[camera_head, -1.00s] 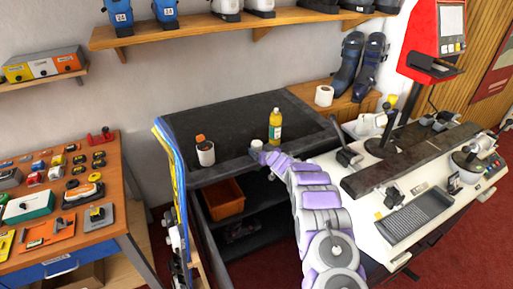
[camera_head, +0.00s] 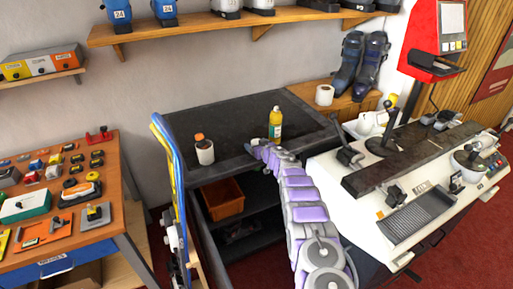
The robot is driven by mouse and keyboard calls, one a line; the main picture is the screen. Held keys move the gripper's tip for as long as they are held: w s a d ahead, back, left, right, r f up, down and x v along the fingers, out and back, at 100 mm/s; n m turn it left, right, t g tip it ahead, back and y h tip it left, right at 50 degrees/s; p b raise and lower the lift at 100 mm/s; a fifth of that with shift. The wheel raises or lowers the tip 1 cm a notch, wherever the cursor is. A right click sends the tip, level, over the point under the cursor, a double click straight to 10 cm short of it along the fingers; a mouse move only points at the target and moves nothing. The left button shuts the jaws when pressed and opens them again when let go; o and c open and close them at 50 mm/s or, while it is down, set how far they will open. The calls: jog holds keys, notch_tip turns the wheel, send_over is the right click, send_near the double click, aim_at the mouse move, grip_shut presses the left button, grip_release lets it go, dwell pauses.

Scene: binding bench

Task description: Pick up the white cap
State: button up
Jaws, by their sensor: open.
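A small pale shape (camera_head: 255,142), which may be the white cap, shows at the front edge of the dark bench top (camera_head: 200,118). My gripper (camera_head: 251,149) is right beside it at that edge. The jaws are open, but they are small here and partly hidden by my arm, so I cannot tell whether the pale shape is between them. A yellow bottle (camera_head: 275,125) with a pale top stands upright on the bench, behind and to the right of my gripper.
A white cup-like container (camera_head: 205,154) with an orange-brown top stands left of my gripper. An orange bin (camera_head: 223,198) sits on the shelf below. Skis (camera_head: 168,155) stand at the bench's left end. A white machine (camera_head: 370,205) is on the right.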

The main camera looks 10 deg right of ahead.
jog(key=shift+w, duration=0.15)
jog(key=c, duration=1)
